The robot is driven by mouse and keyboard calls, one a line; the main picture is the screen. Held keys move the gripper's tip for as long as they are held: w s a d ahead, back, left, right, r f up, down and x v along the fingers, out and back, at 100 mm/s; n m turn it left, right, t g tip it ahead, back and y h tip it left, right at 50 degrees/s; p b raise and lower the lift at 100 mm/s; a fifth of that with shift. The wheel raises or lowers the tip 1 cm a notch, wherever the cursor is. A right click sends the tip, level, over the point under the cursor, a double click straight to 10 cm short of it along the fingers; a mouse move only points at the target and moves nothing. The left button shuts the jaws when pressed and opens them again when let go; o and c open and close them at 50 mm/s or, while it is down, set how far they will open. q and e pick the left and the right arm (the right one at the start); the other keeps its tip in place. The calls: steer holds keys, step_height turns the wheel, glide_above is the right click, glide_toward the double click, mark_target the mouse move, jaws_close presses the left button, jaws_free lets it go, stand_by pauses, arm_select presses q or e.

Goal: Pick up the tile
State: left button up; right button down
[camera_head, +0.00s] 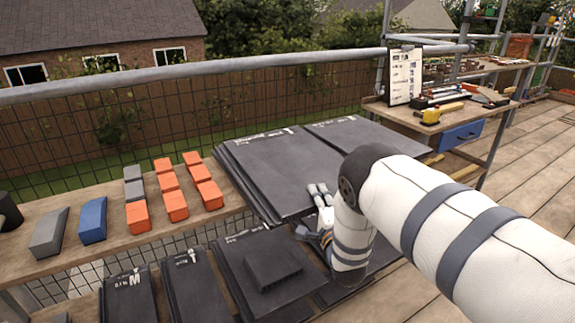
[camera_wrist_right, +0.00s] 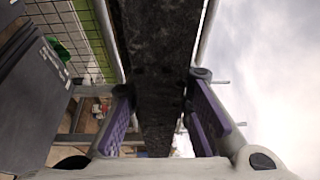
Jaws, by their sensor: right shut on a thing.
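Dark grey roof tiles lie in two stacks on the upper bench, a left stack (camera_head: 275,165) and a right stack (camera_head: 365,138). My right gripper (camera_head: 321,207) is beside the left stack, partly hidden behind my own white arm. In the right wrist view my right gripper (camera_wrist_right: 162,115) has its purple-padded fingers on both sides of a dark tile (camera_wrist_right: 158,45), seen edge-on and running up out of the picture. The gripper is shut on this tile. My arm hides most of the held tile in the head view. My left gripper is not in view.
More dark tiles (camera_head: 197,285) stand on the lower level, one with a raised square block (camera_head: 272,264). Orange (camera_head: 176,206), grey (camera_head: 48,232) and blue (camera_head: 92,220) pieces lie on the left plank. A metal rail (camera_head: 150,82) runs behind. A workbench (camera_head: 470,130) with tools stands right.

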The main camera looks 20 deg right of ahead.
steer(key=shift+w+r, duration=0.1)
steer(key=shift+r, duration=0.45)
step_height(320, 180, up, 3)
steer(key=shift+f+p, duration=0.1)
steer(key=shift+p, duration=0.3)
arm_select(q)
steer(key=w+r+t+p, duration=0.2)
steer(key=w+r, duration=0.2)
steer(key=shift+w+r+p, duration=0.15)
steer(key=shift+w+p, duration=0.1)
steer(key=shift+p, duration=0.05)
arm_select(e)
steer(key=s+d+r, duration=0.2)
steer(key=s+r, duration=0.7)
steer(key=s, duration=0.5)
steer(key=shift+r, duration=0.2)
steer(key=c, duration=2.2)
jaws_free()
jaws_close()
